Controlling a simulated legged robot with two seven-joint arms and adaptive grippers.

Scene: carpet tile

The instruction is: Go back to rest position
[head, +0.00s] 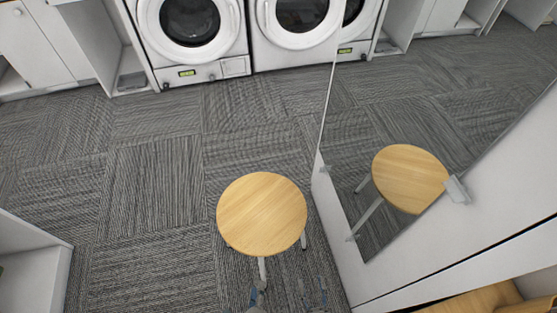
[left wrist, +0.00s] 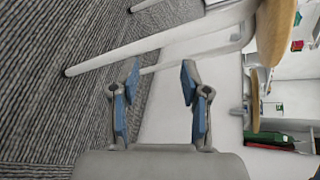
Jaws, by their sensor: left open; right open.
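My left gripper (head: 258,291) shows at the bottom edge of the head view, just below the round wooden stool. In the left wrist view its blue fingers (left wrist: 160,78) stand apart with nothing between them. My right gripper (head: 313,291) is at the bottom edge, a little further right, with its fingers apart and empty. The stool (head: 262,213) has a light wood seat and pale legs. In the left wrist view a white stool leg (left wrist: 150,45) crosses beyond the fingertips. I cannot tell how close it is.
A mirror (head: 375,150) on the right reflects the stool. White washing machines (head: 190,72) and cabinets line the back. A white unit (head: 40,265) stands at lower left. Grey carpet (head: 150,180) left of the stool is clear. The left wrist view also shows a green item (left wrist: 265,137).

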